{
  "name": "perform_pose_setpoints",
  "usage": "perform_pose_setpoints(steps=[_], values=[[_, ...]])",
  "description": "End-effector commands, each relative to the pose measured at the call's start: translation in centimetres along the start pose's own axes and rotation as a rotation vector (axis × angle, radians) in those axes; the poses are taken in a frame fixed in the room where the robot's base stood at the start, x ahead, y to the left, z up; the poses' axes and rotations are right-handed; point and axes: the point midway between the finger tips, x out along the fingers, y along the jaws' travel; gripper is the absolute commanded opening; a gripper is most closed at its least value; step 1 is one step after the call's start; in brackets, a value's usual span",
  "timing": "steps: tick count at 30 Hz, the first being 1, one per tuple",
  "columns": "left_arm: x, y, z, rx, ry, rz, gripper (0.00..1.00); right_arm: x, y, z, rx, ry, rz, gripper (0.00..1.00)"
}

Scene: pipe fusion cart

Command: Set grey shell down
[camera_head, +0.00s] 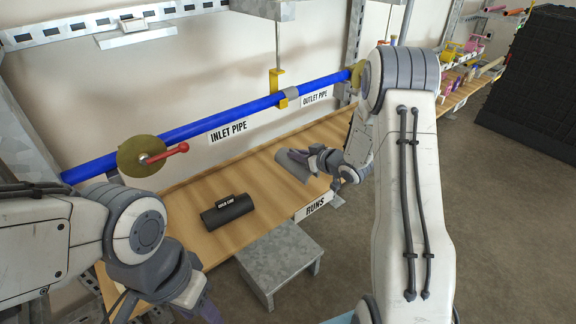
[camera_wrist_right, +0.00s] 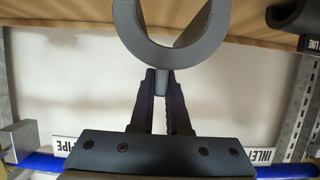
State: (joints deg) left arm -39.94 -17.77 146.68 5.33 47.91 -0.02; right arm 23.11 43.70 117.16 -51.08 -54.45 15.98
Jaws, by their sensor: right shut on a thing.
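The grey shell (camera_head: 294,166) is a half-round sleeve over the right part of the wooden bench. My right gripper (camera_head: 300,156) is at its upper side. In the right wrist view the shell (camera_wrist_right: 206,36) shows end-on as an open C with a short tab, and the fingers (camera_wrist_right: 162,98) of my right gripper are shut on that tab. The shell is at or just above the bench top; I cannot tell whether it touches. My left gripper (camera_head: 208,308) is partly cut off at the bottom edge of the head view, and its jaws are unclear.
A dark labelled shell (camera_head: 228,211) lies on the wooden bench (camera_head: 192,195), left of the grey shell. The blue pipe (camera_head: 235,116) runs above the bench, with a disc and red handle (camera_head: 165,155) and a yellow bracket (camera_head: 278,88). A metal step (camera_head: 280,258) stands in front.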

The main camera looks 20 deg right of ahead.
Motion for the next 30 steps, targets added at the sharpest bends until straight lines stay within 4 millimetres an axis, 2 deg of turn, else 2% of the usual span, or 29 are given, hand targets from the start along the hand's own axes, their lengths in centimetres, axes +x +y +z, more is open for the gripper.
perform_pose_setpoints(steps=[1,3,9,11,19,30], values=[[0.0,0.0,0.0,0.000,0.000,0.000,0.50,1.4,-0.1,0.3,-0.001,-0.001,-0.005,0.00],[-0.1,0.0,0.0,0.000,0.000,0.000,0.50,3.0,0.1,0.5,0.000,-0.001,-0.004,0.00],[-0.1,0.0,0.0,0.000,0.000,0.000,0.50,5.4,0.5,0.8,-0.001,0.000,-0.001,0.00],[-0.1,0.0,0.0,0.000,0.000,0.000,0.50,5.7,0.5,1.1,0.000,-0.001,0.000,0.00],[-0.1,0.0,0.0,0.000,0.000,0.000,0.50,6.9,0.7,4.4,0.002,-0.001,0.002,0.00],[0.1,0.0,0.0,0.000,0.000,0.000,0.50,7.0,0.8,4.9,0.001,0.000,0.003,0.00]])
